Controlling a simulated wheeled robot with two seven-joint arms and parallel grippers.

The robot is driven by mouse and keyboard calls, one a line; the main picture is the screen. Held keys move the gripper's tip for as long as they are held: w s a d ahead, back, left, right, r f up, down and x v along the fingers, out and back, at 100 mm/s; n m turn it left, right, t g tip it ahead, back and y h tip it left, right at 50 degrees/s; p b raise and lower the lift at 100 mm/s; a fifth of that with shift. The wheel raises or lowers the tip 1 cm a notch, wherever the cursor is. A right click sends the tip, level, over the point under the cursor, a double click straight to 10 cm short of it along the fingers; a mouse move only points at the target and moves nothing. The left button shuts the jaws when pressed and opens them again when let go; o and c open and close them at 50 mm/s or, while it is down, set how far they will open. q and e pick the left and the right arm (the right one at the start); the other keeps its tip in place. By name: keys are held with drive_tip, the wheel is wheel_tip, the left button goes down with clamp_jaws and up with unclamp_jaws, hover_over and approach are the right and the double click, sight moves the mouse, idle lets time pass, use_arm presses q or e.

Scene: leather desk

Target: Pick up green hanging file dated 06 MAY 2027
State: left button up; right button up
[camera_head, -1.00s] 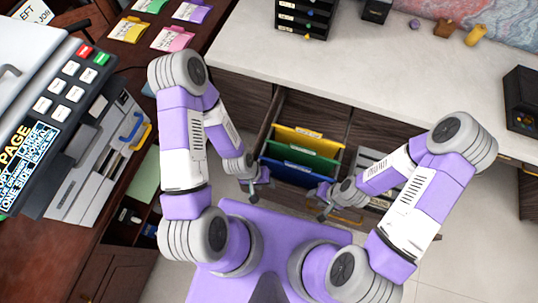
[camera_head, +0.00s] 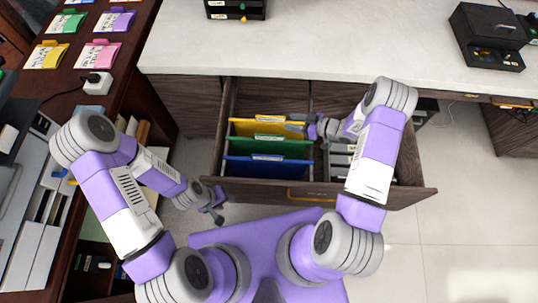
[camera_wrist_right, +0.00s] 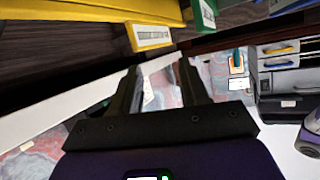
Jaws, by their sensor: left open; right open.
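The green hanging file (camera_head: 268,147) hangs in the open drawer between a yellow file (camera_head: 262,128) behind it and a blue file (camera_head: 265,168) in front. Its tab label is too small to read. My right gripper (camera_head: 293,122) is open and empty, over the right end of the files near the yellow one. In the right wrist view, its jaws (camera_wrist_right: 160,75) are apart, with the yellow file's tab (camera_wrist_right: 150,36) and the green file's tab (camera_wrist_right: 204,16) above them. My left gripper (camera_head: 217,212) is open and empty, outside the drawer at its front left.
The drawer's front (camera_head: 300,190) stands out from under the white counter (camera_head: 330,45). Grey items (camera_head: 340,160) lie in the drawer's right part. Several coloured cards lie on the dark desk (camera_head: 125,65) at left. A black box (camera_head: 488,35) stands on the counter at right.

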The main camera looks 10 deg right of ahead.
sight(288, 141)
drive_tip(key=s+d+f+n+g+b, duration=0.1)
drive_tip(key=n, duration=0.1)
drive_tip(key=s+d+f+n+g+y+b, duration=0.1)
drive_tip(key=s+d+g, duration=0.1)
drive_tip(key=s+d+f+n+g+y+b, duration=0.1)
drive_tip(key=s+f+n, duration=0.1)
drive_tip(key=shift+d+n, duration=0.15)
drive_tip(key=shift+n, duration=0.15)
drive_tip(key=shift+g, duration=0.3)
drive_tip(key=x, duration=0.3)
drive_tip(key=b+x, duration=0.1)
drive_tip(key=x, duration=0.3)
drive_tip(key=shift+s+f+b, duration=0.2)
drive_tip(key=shift+b, duration=0.1)
use_arm(q)
wheel_tip(288, 141, down, 6)
drive_tip(key=shift+r, duration=0.15)
use_arm(e)
clamp_jaws()
